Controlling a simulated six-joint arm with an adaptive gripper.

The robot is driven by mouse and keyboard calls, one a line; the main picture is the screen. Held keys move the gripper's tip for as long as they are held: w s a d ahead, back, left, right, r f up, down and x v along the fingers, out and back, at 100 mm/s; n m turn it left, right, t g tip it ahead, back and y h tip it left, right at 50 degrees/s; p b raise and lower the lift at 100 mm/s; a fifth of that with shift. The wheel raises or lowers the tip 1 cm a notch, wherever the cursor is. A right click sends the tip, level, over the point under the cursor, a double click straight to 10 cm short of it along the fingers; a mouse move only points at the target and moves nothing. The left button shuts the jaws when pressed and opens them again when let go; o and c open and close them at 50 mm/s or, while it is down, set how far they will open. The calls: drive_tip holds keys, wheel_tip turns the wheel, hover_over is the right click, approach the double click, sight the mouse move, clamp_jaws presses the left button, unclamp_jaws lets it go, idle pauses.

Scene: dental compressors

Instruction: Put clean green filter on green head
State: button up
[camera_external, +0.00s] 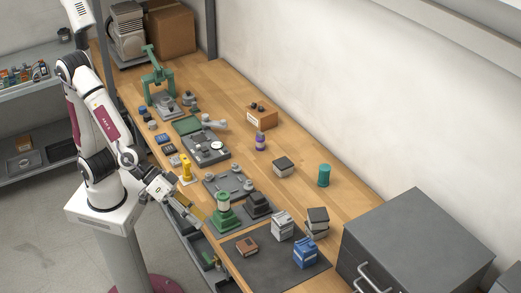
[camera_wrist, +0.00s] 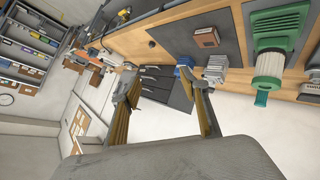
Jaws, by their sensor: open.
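The green head (camera_external: 222,222) stands on a grey plate near the front edge of the bench. A pale cylinder with a green top (camera_external: 222,199) sits upright on it. The wrist view also shows this green head (camera_wrist: 277,28) at the upper right, with the pale cylinder (camera_wrist: 269,64) and a green cap. A separate teal-green cylinder (camera_external: 324,176), perhaps the clean green filter, stands upright toward the back of the bench. My gripper (camera_external: 190,212) is open and empty, left of the green head at the front edge. Its tan fingers (camera_wrist: 158,76) are spread in the wrist view.
Right of the head are a black unit (camera_external: 258,205), grey boxes (camera_external: 282,226) and a blue box (camera_external: 305,252) on a dark mat. A purple-banded bottle (camera_external: 260,141) and a yellow part (camera_external: 185,168) stand farther left. A grey cabinet (camera_external: 420,250) bounds the right end.

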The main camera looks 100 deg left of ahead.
drive_tip(key=s+a+r+m+g+y, duration=0.1)
drive_tip(key=s+a+r+m+g, duration=0.1)
drive_tip(key=s+a, duration=0.6)
drive_tip(key=s+a+r+m+g+y, duration=0.1)
drive_tip(key=s+a, duration=0.6)
drive_tip(key=s, duration=0.8)
drive_tip(key=shift+a+r+m+g, duration=0.35)
drive_tip(key=shift+r+m+g, duration=0.15)
drive_tip(key=shift+m+g, duration=0.55)
